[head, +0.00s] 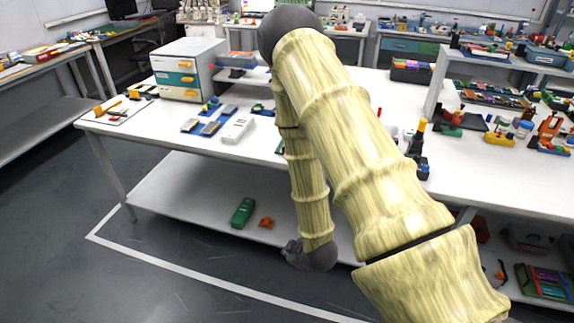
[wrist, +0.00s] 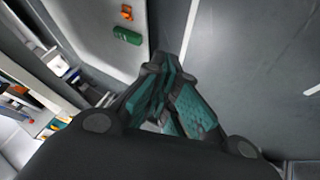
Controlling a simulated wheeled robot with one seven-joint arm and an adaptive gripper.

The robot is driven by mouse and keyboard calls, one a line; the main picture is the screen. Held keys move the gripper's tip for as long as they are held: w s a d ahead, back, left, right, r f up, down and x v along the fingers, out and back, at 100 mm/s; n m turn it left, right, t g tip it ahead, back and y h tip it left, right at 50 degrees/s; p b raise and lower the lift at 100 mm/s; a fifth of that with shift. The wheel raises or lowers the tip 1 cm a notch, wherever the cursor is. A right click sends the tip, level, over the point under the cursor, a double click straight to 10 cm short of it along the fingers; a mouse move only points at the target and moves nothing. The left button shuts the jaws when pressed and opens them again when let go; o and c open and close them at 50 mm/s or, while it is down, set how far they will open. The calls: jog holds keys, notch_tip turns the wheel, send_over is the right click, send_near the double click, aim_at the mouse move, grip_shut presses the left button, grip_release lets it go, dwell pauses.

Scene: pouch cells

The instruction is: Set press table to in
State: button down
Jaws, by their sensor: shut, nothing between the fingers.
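I cannot pick out the press table with certainty in either view. My arm covers the middle of the white workbench (head: 345,90) in the head view and may hide it. My gripper (wrist: 168,76) shows in the wrist view, its dark fingers with teal pads shut and empty. Beyond it lie the grey floor and the lower shelf, with nothing touching the fingers. The gripper does not show clearly in the head view.
A drawer cabinet (head: 188,68) stands on the bench's left part, near blue-and-grey pieces and a white device (head: 238,129). A green object (head: 242,212) and an orange one (head: 267,223) lie on the lower shelf. Floor at left is clear.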

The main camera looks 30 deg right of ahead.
jog(key=w+d+r+n+t+b, duration=0.85)
jog(key=w+d+r, duration=0.55)
jog(key=w+r, duration=0.25)
jog(key=w+d+f+p, duration=0.2)
jog(key=w+d+p, duration=0.1)
jog(key=w, duration=0.8)
jog(key=shift+w+d+f+n, duration=0.15)
jog(key=shift+w+d+n, duration=0.05)
jog(key=shift+d+n, duration=0.15)
jog(key=shift+t, duration=0.25)
